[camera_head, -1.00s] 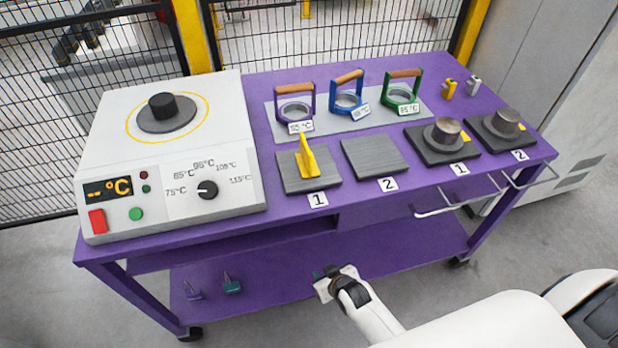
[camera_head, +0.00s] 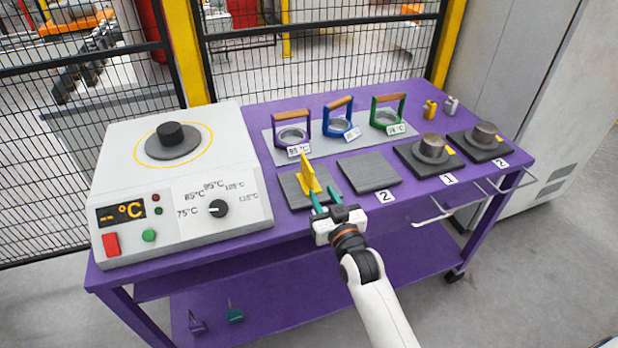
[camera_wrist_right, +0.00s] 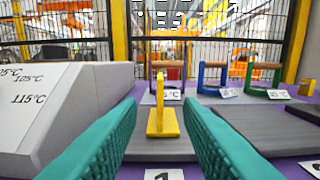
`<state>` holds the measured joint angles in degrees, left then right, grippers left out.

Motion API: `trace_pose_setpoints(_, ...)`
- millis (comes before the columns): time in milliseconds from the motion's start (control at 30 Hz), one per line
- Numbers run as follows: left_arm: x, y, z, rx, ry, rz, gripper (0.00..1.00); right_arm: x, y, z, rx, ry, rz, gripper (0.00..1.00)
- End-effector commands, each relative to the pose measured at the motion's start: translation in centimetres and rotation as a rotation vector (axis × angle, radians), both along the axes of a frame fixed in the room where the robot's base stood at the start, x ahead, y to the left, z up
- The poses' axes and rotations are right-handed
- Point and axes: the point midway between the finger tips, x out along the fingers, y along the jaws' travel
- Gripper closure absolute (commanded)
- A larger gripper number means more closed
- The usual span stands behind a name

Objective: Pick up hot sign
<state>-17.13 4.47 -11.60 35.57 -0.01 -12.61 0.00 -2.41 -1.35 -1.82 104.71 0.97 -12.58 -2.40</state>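The hot sign is a yellow upright piece (camera_head: 309,178) standing on the dark plate (camera_head: 294,191) at place 1 on the purple cart. In the right wrist view the yellow sign (camera_wrist_right: 161,107) stands between and ahead of the two teal fingers. My right gripper (camera_head: 326,199) is open and empty, with its fingers pointing at the sign from the front. In the head view the fingertips are close to the sign's lower part; I cannot tell whether they touch it. My left gripper is not in view.
The white heater box (camera_head: 175,190) stands left of the sign. An empty plate (camera_head: 370,172) lies to the right. Purple, blue (camera_head: 341,127) and green handled rings stand behind. Two weights on dark bases (camera_head: 433,150) are at the right. A wire fence is behind the cart.

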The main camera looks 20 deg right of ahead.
Motion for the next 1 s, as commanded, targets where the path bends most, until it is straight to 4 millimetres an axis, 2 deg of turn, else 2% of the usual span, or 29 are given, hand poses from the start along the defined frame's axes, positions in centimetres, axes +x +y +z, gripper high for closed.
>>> trace_pose_setpoints(300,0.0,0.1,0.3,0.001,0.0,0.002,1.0,5.2,0.2,0.2,0.001,-0.006,0.0,0.67)
trace_pose_setpoints(567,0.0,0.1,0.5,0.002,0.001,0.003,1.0,7.2,0.2,0.3,0.001,-0.006,0.0,0.67)
trace_pose_setpoints(800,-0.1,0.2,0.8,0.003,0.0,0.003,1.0,10.6,0.2,0.7,0.001,-0.004,0.0,0.67)
trace_pose_setpoints(1000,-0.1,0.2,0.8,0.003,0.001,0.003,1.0,11.8,0.3,0.6,0.001,-0.003,0.0,0.67)
